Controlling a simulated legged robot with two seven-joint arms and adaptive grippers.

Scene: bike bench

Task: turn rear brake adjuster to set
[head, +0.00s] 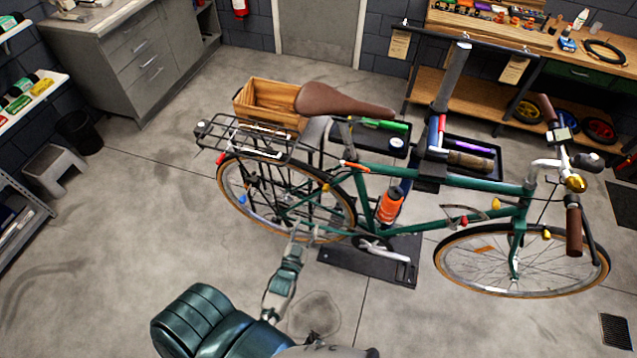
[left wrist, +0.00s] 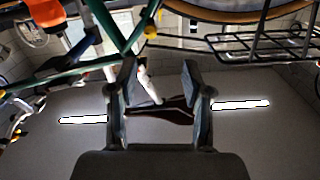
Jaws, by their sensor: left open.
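The green bike (head: 455,180) stands upright in a repair stand. A small yellow part (head: 326,187) sits on its frame by the rear wheel (head: 228,186); I cannot tell for certain whether it is the rear brake adjuster. A yellow part also shows in the left wrist view (left wrist: 151,29), on a green tube beyond the fingers. My left gripper (head: 303,230) is in front of the rear wheel, below the yellow part in the picture. In the left wrist view its two fingers (left wrist: 161,72) are apart with nothing held between them. My right gripper is not in view.
A black rear rack (head: 243,137) overhangs the rear wheel. An orange bottle (head: 389,206) and crank (head: 385,253) lie right of the gripper. The stand's dark base plate (head: 355,262) is on the floor.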

